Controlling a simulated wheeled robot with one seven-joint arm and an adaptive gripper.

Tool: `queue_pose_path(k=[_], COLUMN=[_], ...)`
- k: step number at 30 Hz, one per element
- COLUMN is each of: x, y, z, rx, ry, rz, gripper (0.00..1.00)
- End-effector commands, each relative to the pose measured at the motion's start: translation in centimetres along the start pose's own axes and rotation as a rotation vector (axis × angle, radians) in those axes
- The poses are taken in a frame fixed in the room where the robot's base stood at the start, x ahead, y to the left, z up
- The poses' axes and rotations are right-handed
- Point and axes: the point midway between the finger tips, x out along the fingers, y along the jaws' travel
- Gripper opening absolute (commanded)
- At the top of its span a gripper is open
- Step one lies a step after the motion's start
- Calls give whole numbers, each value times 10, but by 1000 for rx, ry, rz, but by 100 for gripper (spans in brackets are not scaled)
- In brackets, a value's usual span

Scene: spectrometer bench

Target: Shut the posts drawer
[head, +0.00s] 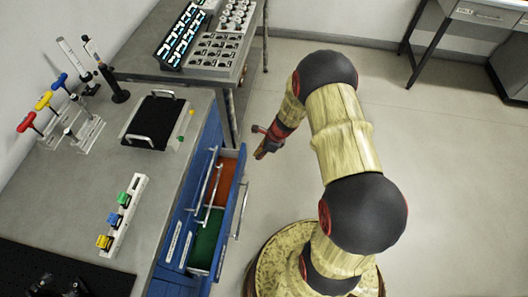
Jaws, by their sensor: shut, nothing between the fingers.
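A blue drawer (230,196) stands pulled out of the blue-fronted bench in the head view. Inside it, an orange-red section (222,178) lies toward the back and a green section (206,238) toward the front of the picture. Its bar handle (241,210) is on the outer front. I cannot read a label that tells whether this is the posts drawer. My gripper (262,148) is shut and empty. In the picture it hangs just above and right of the drawer's far end, seemingly apart from it.
Another bar handle (210,184) crosses in front of the open drawer's inside. The bench top (188,97) holds a black pad, coloured-handle tools and a white rack. A second table (150,66) with trays stands behind. Open floor (440,160) lies to the right.

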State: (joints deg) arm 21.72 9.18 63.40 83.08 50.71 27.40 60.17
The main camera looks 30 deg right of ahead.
Motion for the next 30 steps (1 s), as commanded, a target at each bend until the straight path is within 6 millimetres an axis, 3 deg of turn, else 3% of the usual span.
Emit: queue_pose_path(k=[1, 7, 23, 30], x=[2, 9, 11, 26], y=[-2, -1, -2, -1], z=[12, 31, 41, 82], rx=[-9, -5, -5, -7], ry=[-2, -1, -1, -1], rz=[-3, -3, -3, -1], gripper=[0, 0, 0, 0])
